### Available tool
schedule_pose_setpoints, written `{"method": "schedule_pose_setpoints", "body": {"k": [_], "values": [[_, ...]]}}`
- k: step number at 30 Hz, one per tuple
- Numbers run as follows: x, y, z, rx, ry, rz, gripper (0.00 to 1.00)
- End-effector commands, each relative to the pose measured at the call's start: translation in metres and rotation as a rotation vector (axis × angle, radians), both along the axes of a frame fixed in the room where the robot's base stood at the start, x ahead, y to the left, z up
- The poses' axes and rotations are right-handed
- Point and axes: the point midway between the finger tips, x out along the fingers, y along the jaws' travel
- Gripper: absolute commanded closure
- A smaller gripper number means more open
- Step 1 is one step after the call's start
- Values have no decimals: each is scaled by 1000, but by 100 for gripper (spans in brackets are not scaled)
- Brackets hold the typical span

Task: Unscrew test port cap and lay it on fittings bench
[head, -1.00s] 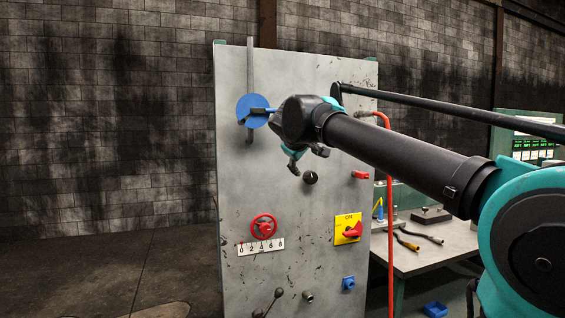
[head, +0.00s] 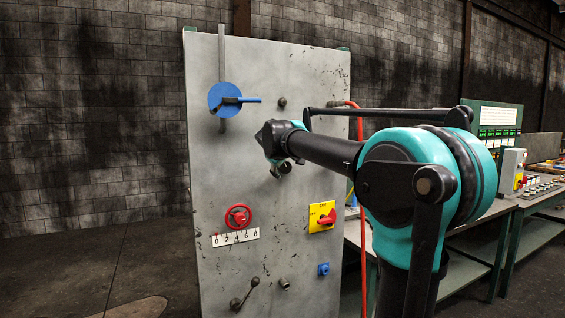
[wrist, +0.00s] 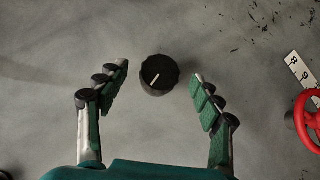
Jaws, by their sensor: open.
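The fingers do not touch the knob. I cannot tell for certain which part is the test port cap; a small dark round fitting (head: 284,284) sits low on the panel.
A red hose (head: 363,260) hangs at the panel's right edge.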

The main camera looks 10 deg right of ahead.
Motion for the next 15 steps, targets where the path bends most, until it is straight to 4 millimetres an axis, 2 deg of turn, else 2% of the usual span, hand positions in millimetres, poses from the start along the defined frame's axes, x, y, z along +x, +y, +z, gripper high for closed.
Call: {"method": "schedule_pose_setpoints", "body": {"k": [6, 15], "values": [[17, -6, -10, -1, 0, 0, 34], [20, -6, -12, -1, 0, 0, 34]]}}
